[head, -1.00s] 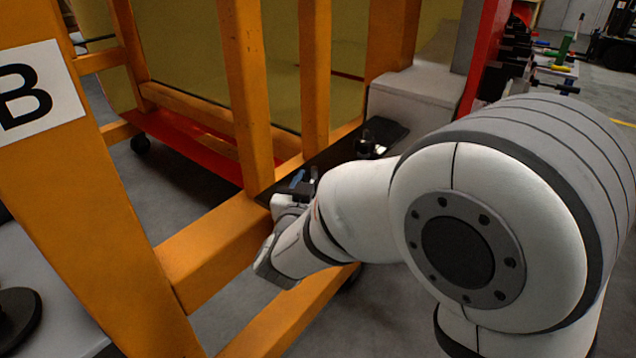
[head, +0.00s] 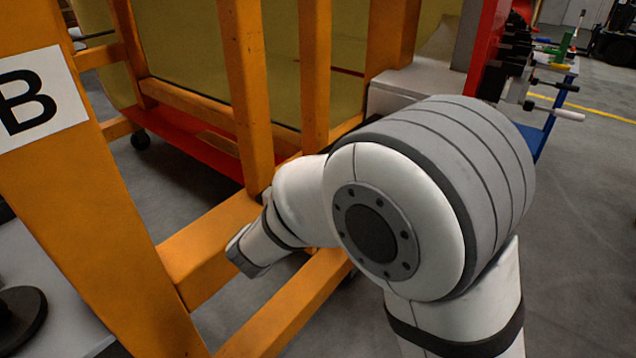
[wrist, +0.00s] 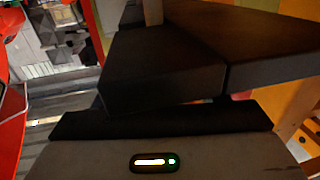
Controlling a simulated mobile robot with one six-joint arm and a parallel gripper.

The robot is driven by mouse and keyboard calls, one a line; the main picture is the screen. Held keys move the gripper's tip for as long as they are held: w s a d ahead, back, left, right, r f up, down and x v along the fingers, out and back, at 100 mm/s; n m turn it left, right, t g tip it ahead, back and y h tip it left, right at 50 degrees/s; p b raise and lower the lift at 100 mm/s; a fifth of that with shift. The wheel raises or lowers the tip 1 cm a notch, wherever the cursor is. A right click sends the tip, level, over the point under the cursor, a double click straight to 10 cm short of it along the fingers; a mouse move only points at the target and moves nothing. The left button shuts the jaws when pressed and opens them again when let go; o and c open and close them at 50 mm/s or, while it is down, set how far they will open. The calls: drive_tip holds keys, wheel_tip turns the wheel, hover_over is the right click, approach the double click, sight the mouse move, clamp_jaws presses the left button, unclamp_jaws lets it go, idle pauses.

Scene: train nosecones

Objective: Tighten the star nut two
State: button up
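No star nut can be made out in either current view. In the head view my arm covers the dark plate area behind the orange frame (head: 205,245), and my gripper is hidden behind the arm's wrist. In the wrist view my gripper's grey housing (wrist: 95,158) with a lit indicator fills the bottom. Large dark blocks (wrist: 165,75) stand just beyond it, with a narrow gap on their right side. I cannot tell fingers from plate there, nor whether anything is held.
The orange frame's upright posts and lower beams stand close around my arm. A white sign with a B (head: 38,95) is on the left post. A rack of coloured-handled tools (head: 545,85) stands at the back right. Open floor (head: 585,230) lies to the right.

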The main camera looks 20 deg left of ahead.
drive_tip(key=shift+s, duration=0.1)
drive_tip(key=v, duration=0.7)
drive_tip(key=shift+s, duration=0.35)
